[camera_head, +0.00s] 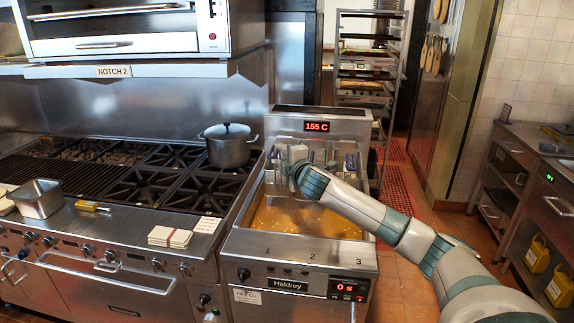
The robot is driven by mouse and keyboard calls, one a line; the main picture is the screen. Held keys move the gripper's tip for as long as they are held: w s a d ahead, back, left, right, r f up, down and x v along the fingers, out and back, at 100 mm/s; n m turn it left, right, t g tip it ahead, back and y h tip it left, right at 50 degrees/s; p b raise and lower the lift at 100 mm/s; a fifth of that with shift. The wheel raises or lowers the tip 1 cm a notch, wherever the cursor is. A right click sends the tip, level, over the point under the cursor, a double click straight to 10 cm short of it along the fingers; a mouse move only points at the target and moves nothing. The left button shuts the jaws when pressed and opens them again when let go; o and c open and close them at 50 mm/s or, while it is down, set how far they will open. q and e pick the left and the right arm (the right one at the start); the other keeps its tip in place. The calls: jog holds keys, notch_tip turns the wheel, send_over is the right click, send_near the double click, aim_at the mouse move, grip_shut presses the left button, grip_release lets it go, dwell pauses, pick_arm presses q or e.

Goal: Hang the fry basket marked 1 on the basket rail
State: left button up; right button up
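The fryer (299,290) stands in the middle, with a 155 C display on its back panel and the numbers 1, 2 and 3 along its front edge. Golden oil (285,222) fills its vat. Metal basket parts (347,150) show at the back of the vat, below the display; I cannot tell basket 1 or the rail apart there. My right gripper (288,167) is at the back left of the vat, among or in front of these metal parts. Its fingers are too small and hidden to tell whether they hold anything. My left gripper is out of view.
A stove (120,200) with a lidded pot (228,146) adjoins the fryer on the left. A metal pan (38,199) and white cards (170,237) lie on its front ledge. A tray rack (370,60) stands behind. Floor (405,270) is open at right.

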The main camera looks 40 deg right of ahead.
jog(key=shift+b+v, duration=0.65)
jog(key=shift+v, duration=1.75)
